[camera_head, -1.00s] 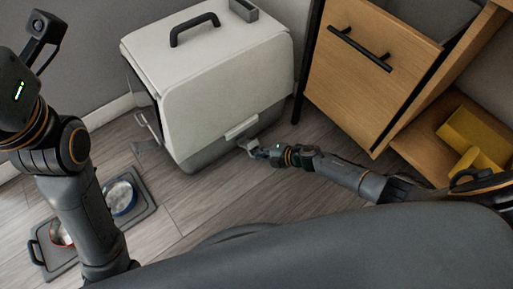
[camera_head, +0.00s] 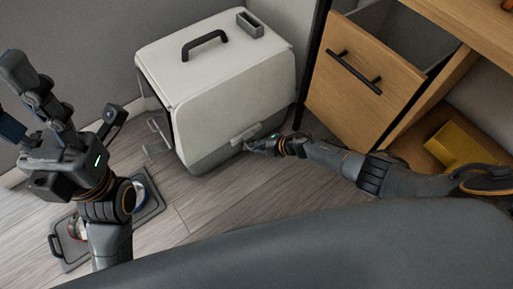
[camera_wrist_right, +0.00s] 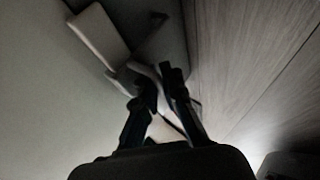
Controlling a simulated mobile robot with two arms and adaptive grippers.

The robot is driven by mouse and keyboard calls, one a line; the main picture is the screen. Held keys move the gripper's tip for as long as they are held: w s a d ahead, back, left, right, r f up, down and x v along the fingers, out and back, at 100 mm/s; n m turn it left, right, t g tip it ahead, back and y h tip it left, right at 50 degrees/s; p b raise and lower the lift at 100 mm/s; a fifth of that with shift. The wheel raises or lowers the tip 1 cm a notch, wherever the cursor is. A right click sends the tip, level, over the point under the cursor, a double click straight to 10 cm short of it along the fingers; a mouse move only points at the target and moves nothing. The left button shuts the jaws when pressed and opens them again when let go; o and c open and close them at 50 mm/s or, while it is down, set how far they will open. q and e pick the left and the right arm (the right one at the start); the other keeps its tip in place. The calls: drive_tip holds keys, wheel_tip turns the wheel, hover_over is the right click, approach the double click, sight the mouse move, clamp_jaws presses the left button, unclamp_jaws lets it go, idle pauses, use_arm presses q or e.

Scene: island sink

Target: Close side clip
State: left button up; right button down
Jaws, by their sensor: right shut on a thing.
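The pet carrier (camera_head: 200,83) has a white top, a dark handle and a grey base, and stands on the floor by the wall. Its side clip (camera_head: 245,135) is a pale tab low on the long side facing me, and it also shows as a pale plate in the right wrist view (camera_wrist_right: 97,36). My right gripper (camera_head: 258,146) is at the clip, its fingertips (camera_wrist_right: 158,75) shut on a pale part of it. The dim wrist picture hides whether the clip is latched. My left gripper (camera_head: 14,92) is raised at the left, open and empty, away from the carrier.
The carrier's wire door (camera_head: 158,130) hangs open on its left end. A grey tray (camera_head: 68,254) with bowls lies on the floor behind my left arm. A wooden cabinet with an open drawer (camera_head: 355,85) stands close at the right. Bare floor (camera_head: 215,195) lies in front.

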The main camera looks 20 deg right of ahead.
drive_tip(key=shift+w+a+r, duration=0.15)
drive_tip(key=shift+w+r, duration=0.3)
drive_tip(key=shift+w, duration=0.05)
drive_tip(key=shift+w+r, duration=0.1)
drive_tip(key=shift+w, duration=0.05)
drive_tip(key=c, duration=1.7)
unclamp_jaws()
drive_tip(key=shift+r, duration=0.1)
drive_tip(key=shift+s+d+r, duration=0.15)
drive_tip(key=shift+s+d, duration=0.2)
drive_tip(key=shift+d, duration=0.05)
drive_tip(key=v, duration=1.1)
drive_tip(key=shift+a, duration=0.1)
